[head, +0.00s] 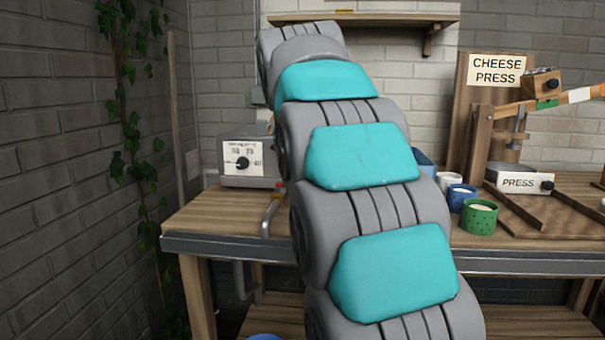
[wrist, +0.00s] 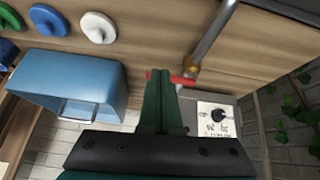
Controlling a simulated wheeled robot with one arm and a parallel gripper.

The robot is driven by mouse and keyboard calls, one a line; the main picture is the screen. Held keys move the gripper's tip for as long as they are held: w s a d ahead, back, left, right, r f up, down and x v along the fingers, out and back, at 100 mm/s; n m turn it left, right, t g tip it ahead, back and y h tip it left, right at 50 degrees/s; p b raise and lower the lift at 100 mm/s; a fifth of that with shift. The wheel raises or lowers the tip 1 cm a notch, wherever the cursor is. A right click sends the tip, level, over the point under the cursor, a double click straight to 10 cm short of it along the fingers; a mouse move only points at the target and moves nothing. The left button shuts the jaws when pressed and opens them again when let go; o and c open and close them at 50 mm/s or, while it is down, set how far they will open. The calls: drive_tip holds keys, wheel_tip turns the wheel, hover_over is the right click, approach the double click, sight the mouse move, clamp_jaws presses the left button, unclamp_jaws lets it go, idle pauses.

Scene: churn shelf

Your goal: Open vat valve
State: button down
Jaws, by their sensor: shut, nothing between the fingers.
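The valve has a red lever handle (wrist: 184,79) on a brass body (wrist: 191,67) with a grey metal pipe (wrist: 211,35) in the wrist view. My gripper (wrist: 161,76) is shut and empty, its green fingers at the red handle. Red shows on both sides of the fingertips; I cannot tell if they touch it. In the head view my arm hides the gripper and most of the valve. A bit of red (head: 279,186) and the pipe (head: 270,216) show at the arm's left edge.
A grey box with a dial (head: 249,163) stands on the wooden bench (head: 205,212), left of my arm. A blue container (wrist: 68,85) is beside the gripper in the wrist view. Several cups, including a green one (head: 479,217), and the cheese press (head: 480,130) stand right.

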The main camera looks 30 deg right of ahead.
drive_tip(key=w+d+r+m+t, duration=0.1)
drive_tip(key=w+d+r, duration=0.1)
drive_tip(key=w+r, duration=0.2)
drive_tip(key=shift+d+r+h, duration=0.35)
drive_tip(key=shift+r+h, duration=0.05)
drive_tip(key=shift+r, duration=0.2)
drive_tip(key=shift+w, duration=0.15)
